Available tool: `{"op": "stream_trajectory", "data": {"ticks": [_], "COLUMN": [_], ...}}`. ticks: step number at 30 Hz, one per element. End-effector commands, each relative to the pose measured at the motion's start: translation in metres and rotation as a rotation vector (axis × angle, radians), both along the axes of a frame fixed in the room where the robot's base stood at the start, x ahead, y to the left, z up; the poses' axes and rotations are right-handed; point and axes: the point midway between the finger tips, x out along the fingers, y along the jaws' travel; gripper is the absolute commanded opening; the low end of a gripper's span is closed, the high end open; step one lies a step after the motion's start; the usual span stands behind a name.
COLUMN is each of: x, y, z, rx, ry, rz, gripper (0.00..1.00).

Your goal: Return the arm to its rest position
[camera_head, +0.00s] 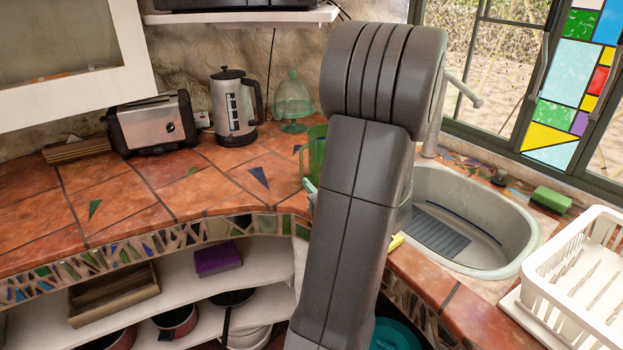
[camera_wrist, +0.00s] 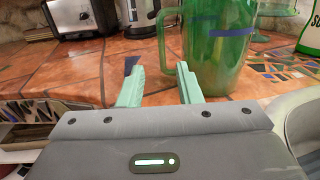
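My arm stands large in the middle of the head view and hides most of my gripper. A mint-green finger (camera_head: 310,187) shows at its left edge.
The tiled counter (camera_head: 120,205) holds a toaster (camera_head: 152,122), a kettle (camera_head: 234,110) and a glass dome (camera_head: 293,98). A sink (camera_head: 510,245) with a faucet and a white dish rack (camera_head: 580,270) are right of my arm. Shelves below hold pots. Counter left of the pitcher is mostly clear.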

Motion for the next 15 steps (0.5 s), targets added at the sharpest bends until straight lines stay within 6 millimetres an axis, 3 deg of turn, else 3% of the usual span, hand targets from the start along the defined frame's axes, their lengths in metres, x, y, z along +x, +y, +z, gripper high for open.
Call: {"op": "stream_trajectory", "data": {"ticks": [15], "x": [0.0051], "y": [0.0028], "z": [0.0004], "rx": [0.000], "ry": [0.000], "rz": [0.003], "gripper": [0.32]}}
